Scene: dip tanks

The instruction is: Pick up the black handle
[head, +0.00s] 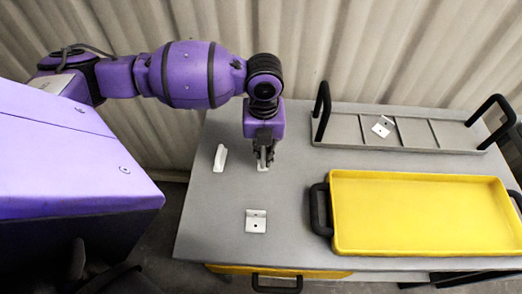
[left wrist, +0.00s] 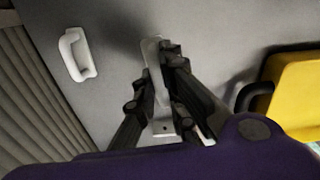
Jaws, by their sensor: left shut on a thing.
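Several black handles show: one on the left end of the grey tray (head: 321,110), one on its right end (head: 492,108), and one on the left side of the yellow tray (head: 319,208). My left gripper (head: 263,155) points down at the table, away from all of them. It is shut on a light grey bracket (left wrist: 163,127), whose lower end with a hole shows between the fingers in the left wrist view. The bracket's foot (head: 263,168) is at or just above the table; I cannot tell which. My right gripper does not show.
A white handle (head: 220,158) lies left of my left gripper. A white bracket with a hole (head: 256,221) lies nearer the front. Another small white piece (head: 381,130) is in the grey tray. The grey table (head: 215,225) is clear around these; a corrugated wall (head: 350,50) stands behind.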

